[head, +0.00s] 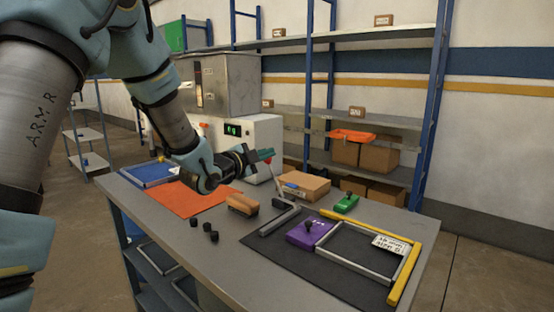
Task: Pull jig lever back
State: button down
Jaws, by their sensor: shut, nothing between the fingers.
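A thin grey upright lever (277,184) rises beside a grey angled metal bar (280,219) at the left end of the dark mat (266,243); it looks like the jig lever. My gripper (268,154) is shut and empty, with its teal fingers pointing right, above the table. Its tips are close to the top of the lever in the picture; I cannot tell whether they touch it. On the mat are a purple block with a dark knob (308,233), a grey rectangular frame (356,250) and a yellow L-shaped fence (405,270).
The grey table (255,274) also holds an orange cloth (190,198), a brown-topped brush (242,203), several small black pieces (210,229), a cardboard box (304,184), and a green block (346,203). A washer machine (262,138) and blue shelving (433,110) stand behind.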

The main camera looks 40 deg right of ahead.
jog(key=shift+b+v, duration=0.3)
jog(key=shift+v, duration=1.35)
jog(key=w+a+f+n+t+y, duration=0.1)
jog(key=w+a+f+n+y, duration=0.25)
jog(key=a, duration=0.55)
jog(key=w+a+f+n+t+y+p, duration=0.1)
jog(key=a+f+n+y, duration=0.1)
jog(key=a+n+y, duration=0.55)
jog(key=w+a+f+n+y, duration=0.1)
jog(key=w+a+f+n, duration=0.15)
jog(key=a, duration=0.85)
jog(key=s+a+f+n+g+y, duration=0.1)
jog(key=s+a+n+g+y, duration=0.1)
jog(key=s+a+n, duration=0.4)
jog(key=s+a+f+n+g+y+p, duration=0.1)
jog(key=s+a+n+g, duration=0.3)
jog(key=s+a, duration=0.6)
jog(key=shift+a+f+n+y, duration=0.6)
jog(key=shift+a+f+n, duration=0.25)
jog(key=shift+a, duration=0.05)
jog(key=c, duration=1.6)
grip_release()
